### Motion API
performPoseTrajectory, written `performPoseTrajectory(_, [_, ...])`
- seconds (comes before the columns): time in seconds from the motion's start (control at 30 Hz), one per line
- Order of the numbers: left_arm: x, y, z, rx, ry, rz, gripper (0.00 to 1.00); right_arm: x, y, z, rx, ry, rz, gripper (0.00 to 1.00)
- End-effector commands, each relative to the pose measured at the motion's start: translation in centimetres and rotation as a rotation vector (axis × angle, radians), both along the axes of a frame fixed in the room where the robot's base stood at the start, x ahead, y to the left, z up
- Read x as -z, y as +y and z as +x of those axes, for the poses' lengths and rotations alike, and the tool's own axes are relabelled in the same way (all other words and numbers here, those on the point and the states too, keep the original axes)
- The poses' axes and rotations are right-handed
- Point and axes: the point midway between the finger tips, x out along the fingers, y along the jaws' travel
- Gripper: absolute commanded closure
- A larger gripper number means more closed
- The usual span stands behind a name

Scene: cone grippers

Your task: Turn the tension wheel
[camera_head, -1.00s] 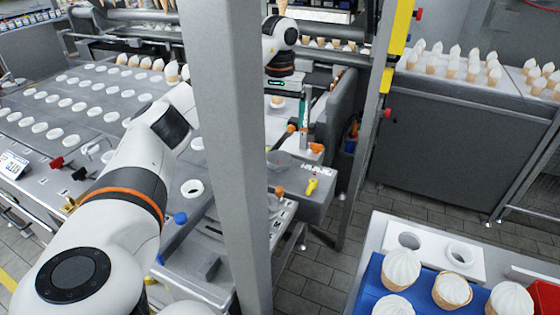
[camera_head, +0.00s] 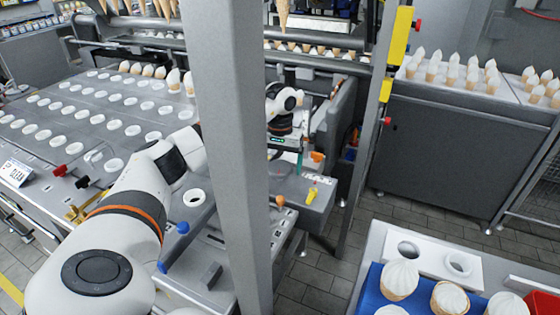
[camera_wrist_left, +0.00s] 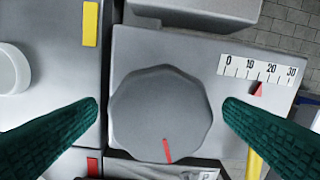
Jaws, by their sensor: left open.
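The tension wheel (camera_wrist_left: 160,112) is a grey, many-sided knob with a red mark near its lower edge, seen from above in the left wrist view. Beside it is a white scale (camera_wrist_left: 262,68) marked 0 to 30, with a red pointer (camera_wrist_left: 258,89) between 10 and 20. My left gripper (camera_wrist_left: 161,105) is open, its dark green fingers on either side of the wheel with gaps visible. In the head view my left gripper (camera_head: 298,160) is low over the machine, partly behind the grey post, and the wheel is hidden there. My right gripper is not in view.
The grey upright post (camera_head: 228,160) stands in front of my left arm. A yellow-handled part (camera_head: 312,194) and an orange knob (camera_head: 280,201) are near the gripper. A blue tray (camera_head: 368,290) with cones is at the lower right.

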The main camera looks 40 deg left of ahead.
Motion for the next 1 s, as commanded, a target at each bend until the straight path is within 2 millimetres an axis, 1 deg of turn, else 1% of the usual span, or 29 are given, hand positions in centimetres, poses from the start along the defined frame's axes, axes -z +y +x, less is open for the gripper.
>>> performPoseTrajectory(0.13, [0.01, -0.01, 0.0, 0.0, 0.0, 0.0, 0.09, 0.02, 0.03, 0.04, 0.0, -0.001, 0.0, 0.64])
performPoseTrajectory(0.17, [0.01, 0.0, 0.0, 0.0, 0.0, 0.0, 0.11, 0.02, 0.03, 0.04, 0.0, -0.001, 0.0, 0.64])
performPoseTrajectory(0.4, [-0.01, 0.0, 0.0, 0.0, 0.0, 0.001, 0.5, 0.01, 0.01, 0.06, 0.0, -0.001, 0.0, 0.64])
performPoseTrajectory(0.43, [-0.01, 0.0, 0.0, 0.0, 0.0, 0.001, 0.54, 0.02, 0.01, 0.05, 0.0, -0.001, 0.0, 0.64])
performPoseTrajectory(0.63, [-0.03, 0.03, -0.01, -0.012, 0.0, 0.001, 0.54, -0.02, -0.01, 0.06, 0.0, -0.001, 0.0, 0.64])
performPoseTrajectory(0.77, [-0.05, 0.06, -0.03, -0.05, 0.002, 0.001, 0.54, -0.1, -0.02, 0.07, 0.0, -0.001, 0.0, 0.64])
performPoseTrajectory(1.0, [-0.11, 0.16, -0.06, -0.201, 0.001, 0.002, 0.54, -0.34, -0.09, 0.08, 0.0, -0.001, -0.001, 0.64])
